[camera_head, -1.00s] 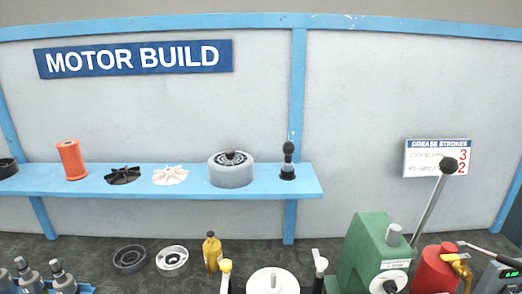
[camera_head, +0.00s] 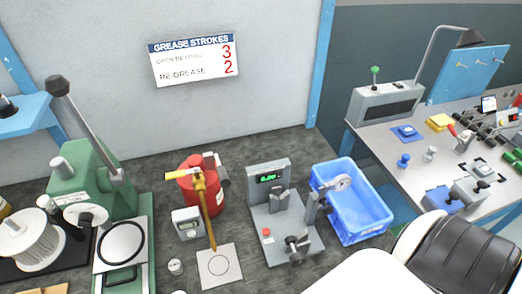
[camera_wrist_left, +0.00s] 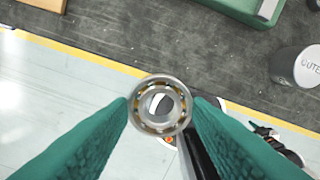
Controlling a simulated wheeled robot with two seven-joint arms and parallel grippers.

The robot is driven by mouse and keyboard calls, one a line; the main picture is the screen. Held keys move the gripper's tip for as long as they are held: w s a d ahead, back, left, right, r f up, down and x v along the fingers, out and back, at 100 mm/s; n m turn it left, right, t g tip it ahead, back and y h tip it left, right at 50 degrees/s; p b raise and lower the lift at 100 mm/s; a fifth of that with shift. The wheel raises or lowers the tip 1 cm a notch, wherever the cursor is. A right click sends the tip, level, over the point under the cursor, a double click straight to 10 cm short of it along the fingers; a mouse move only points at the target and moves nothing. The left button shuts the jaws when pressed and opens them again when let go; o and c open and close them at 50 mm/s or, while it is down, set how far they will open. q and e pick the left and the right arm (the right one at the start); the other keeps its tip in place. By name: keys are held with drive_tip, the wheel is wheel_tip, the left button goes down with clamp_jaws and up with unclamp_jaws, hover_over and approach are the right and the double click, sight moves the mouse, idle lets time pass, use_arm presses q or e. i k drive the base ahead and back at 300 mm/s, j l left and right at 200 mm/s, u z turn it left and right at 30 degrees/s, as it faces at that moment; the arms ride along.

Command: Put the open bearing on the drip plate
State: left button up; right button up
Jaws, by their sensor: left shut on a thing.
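The open bearing (camera_wrist_left: 146,119), a metal ring with its balls showing, is in my left wrist view. My left gripper (camera_wrist_left: 160,106) is shut on it, with a green finger pad on each side. The bearing is held above the floor side of the bench edge, apart from any surface. In the head view, a pale square plate with a circle drawn on it (camera_head: 219,266), which looks like the drip plate, lies below the yellow grease nozzle. Neither gripper shows in the head view.
A red grease pot (camera_head: 197,186) with a yellow nozzle stands behind the plate. The green press (camera_head: 92,180) is to its left, and a grey device with a green display (camera_head: 268,180) and a blue bin (camera_head: 352,215) are to its right. A small round part (camera_head: 175,267) lies beside the plate.

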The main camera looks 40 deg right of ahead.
sight(219, 265)
drive_tip(key=k+l, duration=0.1)
drive_tip(key=l, duration=0.35)
drive_tip(key=k+l, duration=0.1)
drive_tip(key=l, duration=0.35)
drive_tip(key=k+l, duration=0.1)
drive_tip(key=l, duration=0.4)
drive_tip(key=k+l, duration=0.1)
drive_tip(key=l, duration=0.35)
